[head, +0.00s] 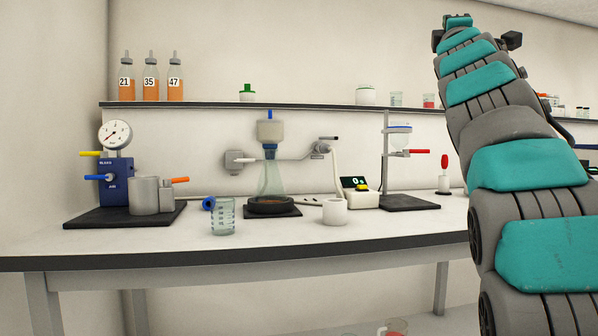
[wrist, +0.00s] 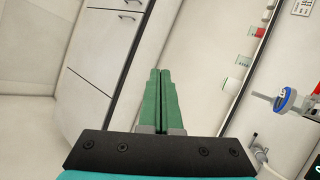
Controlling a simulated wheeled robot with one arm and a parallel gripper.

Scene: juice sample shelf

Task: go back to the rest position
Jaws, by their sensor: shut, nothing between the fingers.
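My gripper shows in the wrist view (wrist: 160,72), with its two green fingers shut together and nothing between them. It is in the air, and no object touches the fingers. In the head view my teal and grey arm stretches up at the right, in front of the shelf. The gripper's fingertips cannot be made out there. Three orange juice bottles labelled 21 (head: 126,82), 35 (head: 150,82) and 47 (head: 175,82) stand upright at the left end of the shelf (head: 310,107).
The bench (head: 120,249) carries a blue gauge device (head: 115,180), a glass beaker (head: 222,217), a flask (head: 271,180), a white cup (head: 335,212) and a stand (head: 386,160). The front strip of the bench is mostly clear. Cabinets (wrist: 105,40) show in the wrist view.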

